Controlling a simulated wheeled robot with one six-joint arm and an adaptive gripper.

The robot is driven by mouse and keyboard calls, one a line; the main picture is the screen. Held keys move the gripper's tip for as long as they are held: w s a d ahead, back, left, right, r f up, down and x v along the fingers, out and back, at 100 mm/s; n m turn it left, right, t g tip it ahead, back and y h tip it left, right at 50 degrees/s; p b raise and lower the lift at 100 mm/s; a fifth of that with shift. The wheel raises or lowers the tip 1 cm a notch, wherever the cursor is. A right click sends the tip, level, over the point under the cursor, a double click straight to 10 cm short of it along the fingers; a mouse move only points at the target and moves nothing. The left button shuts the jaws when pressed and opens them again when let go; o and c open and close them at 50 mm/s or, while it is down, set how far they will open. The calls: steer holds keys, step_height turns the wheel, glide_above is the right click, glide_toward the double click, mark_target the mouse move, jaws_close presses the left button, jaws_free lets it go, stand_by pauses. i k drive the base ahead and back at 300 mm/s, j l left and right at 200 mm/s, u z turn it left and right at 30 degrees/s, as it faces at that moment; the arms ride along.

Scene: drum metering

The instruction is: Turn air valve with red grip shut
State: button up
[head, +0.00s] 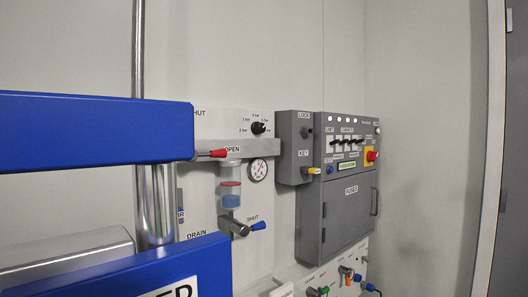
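The air valve's red grip (218,153) shows in the head view, on a grey bar across the white panel (236,122). The valve's left side is hidden behind a blue beam. My gripper is not in view.
Blue beams (90,130) and a metal post (155,200) block the left side. A filter bowl (230,190), gauge (258,169) and blue-grip lever (258,226) sit below the valve. A grey cabinet (337,215) with an emergency button (371,156) stands right.

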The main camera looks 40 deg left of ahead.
mark_target(219, 153)
steer(key=i, duration=0.95)
steer(key=i+l+u, duration=0.15)
steer(key=i, duration=0.75)
